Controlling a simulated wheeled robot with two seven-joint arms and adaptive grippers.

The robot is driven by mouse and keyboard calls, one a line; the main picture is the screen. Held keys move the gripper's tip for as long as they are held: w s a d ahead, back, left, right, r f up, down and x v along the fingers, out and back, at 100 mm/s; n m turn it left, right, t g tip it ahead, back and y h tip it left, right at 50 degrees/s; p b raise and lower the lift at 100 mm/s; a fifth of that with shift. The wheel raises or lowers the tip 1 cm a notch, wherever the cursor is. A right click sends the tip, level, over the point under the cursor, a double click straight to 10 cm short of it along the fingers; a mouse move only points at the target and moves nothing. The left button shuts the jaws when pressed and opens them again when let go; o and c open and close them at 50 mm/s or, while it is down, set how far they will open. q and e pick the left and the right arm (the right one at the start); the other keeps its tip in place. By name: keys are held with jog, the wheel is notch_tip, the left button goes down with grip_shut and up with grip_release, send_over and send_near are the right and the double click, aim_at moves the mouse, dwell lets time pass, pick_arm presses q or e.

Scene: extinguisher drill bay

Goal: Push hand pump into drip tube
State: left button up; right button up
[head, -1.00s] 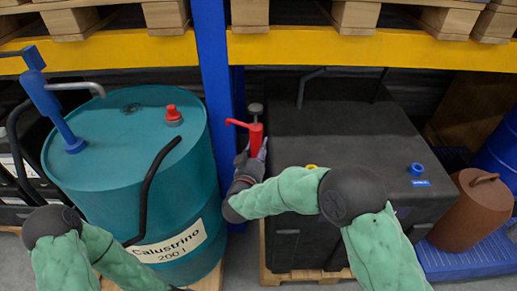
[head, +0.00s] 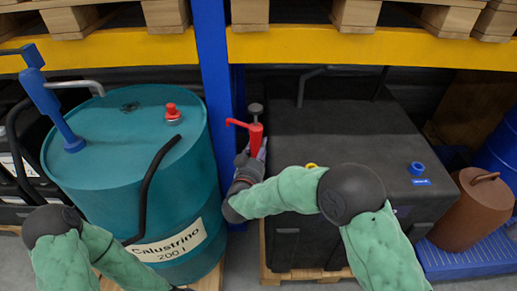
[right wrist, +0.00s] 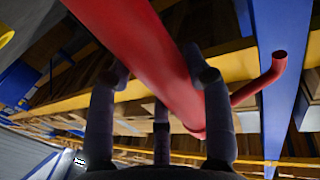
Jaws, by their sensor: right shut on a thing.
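The red hand pump (head: 255,136) stands roughly upright in the head view, just left of the black tank, with its spout pointing left. My right gripper (head: 251,165) is shut on its body. In the right wrist view the pump's red body (right wrist: 150,50) runs between my dark fingers (right wrist: 163,100), and its bent spout (right wrist: 262,82) shows to the right. The pump's lower end is hidden by my gripper. I cannot make out the drip tube for certain. Of my left gripper (head: 181,288) only a dark bit shows at the bottom edge, so its jaws are hidden.
A teal drum (head: 120,150) with a blue pump (head: 52,105) and a red cap (head: 172,111) stands left. A blue rack post (head: 213,70) is close to the red pump. The black tank (head: 345,130) fills the right. A yellow beam (head: 350,45) crosses above.

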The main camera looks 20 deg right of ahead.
jog(key=shift+f, duration=0.3)
jog(key=o, duration=1.4)
jog(key=shift+p+v, duration=1.15)
jog(key=shift+v, duration=3.4)
jog(key=shift+w, duration=0.1)
